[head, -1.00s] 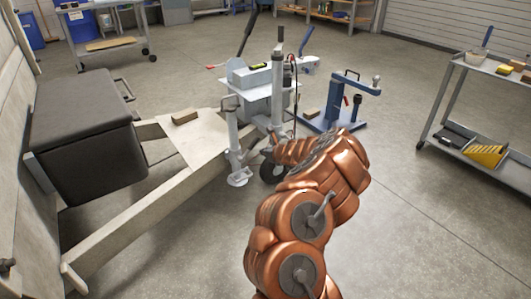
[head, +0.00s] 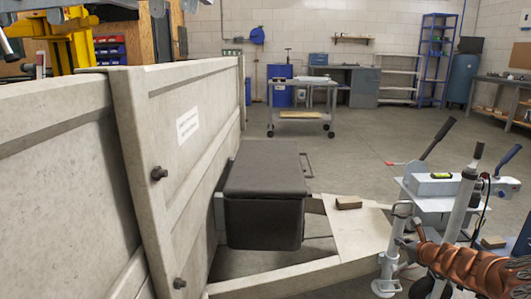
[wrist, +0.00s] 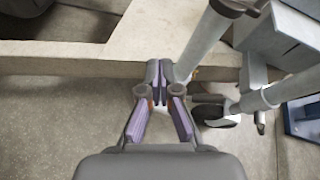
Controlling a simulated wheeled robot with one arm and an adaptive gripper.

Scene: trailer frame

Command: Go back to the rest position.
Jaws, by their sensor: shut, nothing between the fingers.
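My gripper (wrist: 163,100) shows in the wrist view with its two purple-padded fingers together and nothing between them. It is over the concrete floor, beside the pale trailer frame beam (wrist: 90,58) and just left of a grey post (wrist: 207,45). In the head view my copper-coloured arm reaches in at the lower right, by the trailer's front post (head: 390,250). My gripper cannot be made out in that view.
A dark box (head: 265,205) sits on the trailer frame, with a small brown block (head: 348,202) to its right. The tall trailer side panel (head: 180,150) fills the left. A wheeled cart (head: 300,115) stands farther back. Open floor lies between the cart and trailer.

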